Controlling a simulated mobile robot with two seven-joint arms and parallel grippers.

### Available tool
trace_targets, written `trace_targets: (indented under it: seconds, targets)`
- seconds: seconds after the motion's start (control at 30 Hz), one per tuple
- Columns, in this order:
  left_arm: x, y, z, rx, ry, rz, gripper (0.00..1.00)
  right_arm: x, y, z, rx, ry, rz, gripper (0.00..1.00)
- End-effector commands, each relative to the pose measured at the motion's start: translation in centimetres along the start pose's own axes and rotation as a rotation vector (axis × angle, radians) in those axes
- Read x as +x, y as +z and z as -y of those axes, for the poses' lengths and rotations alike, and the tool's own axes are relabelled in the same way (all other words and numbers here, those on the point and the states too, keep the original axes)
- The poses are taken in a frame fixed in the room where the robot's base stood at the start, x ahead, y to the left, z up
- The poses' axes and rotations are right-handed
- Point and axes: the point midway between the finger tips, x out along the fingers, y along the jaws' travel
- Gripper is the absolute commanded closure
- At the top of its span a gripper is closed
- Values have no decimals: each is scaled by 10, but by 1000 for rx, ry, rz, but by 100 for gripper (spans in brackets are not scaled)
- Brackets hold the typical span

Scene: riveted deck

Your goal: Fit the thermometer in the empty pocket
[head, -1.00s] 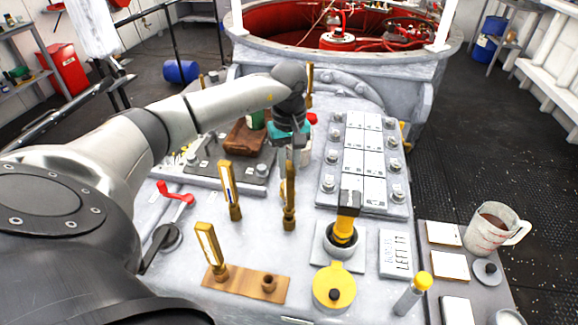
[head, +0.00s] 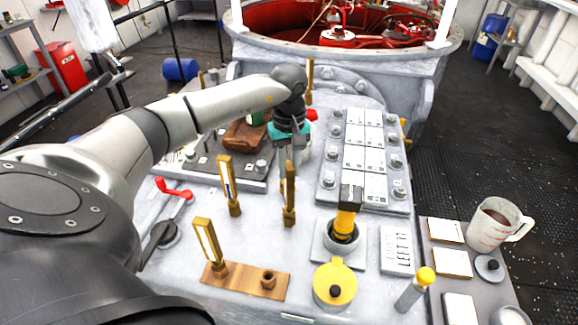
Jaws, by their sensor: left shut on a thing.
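My left gripper (head: 289,160) points down over the middle of the console and is shut on a brass-framed thermometer (head: 289,198). The thermometer is upright, seen nearly edge-on, and its lower end is close to the console top; I cannot tell whether it touches. A wooden holder (head: 244,284) lies at the front left. Its right pocket (head: 268,278) is an empty round socket. Another brass thermometer (head: 208,245) stands in its left pocket, leaning slightly left. A further brass thermometer (head: 229,188) stands behind the holder. My right gripper is not in view.
A yellow-handled tool (head: 347,215) stands in a square base, with a yellow round lid (head: 334,286) in front. A red-handled lever (head: 173,190) is left of the thermometers. A white-keyed panel (head: 365,155) lies to the right. A measuring jug (head: 495,226) stands far right.

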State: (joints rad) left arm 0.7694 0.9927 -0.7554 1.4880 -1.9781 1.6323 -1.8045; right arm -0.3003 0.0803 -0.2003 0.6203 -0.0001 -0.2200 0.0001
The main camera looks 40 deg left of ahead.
Motion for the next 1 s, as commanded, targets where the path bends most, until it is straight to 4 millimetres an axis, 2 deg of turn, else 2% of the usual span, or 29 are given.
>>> trace_targets:
  seconds: [0.17, 0.2, 0.5, 0.8, 0.87, 1.0]
  targets:
    - [4, 0, 0, -1, 1, -1, 100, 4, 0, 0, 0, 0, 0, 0]
    - [4, 0, 0, -1, 1, -1, 73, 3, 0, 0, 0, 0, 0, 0]
    - [3, 0, 0, 0, 0, 0, 40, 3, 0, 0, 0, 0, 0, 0]
    - [1, 0, 0, 0, -1, 0, 40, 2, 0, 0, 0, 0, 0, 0]
    - [-4, 0, 0, 1, 0, -1, 40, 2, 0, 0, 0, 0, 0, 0]
    - [-28, -1, 0, 0, 2, -3, 40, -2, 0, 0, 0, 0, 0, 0]
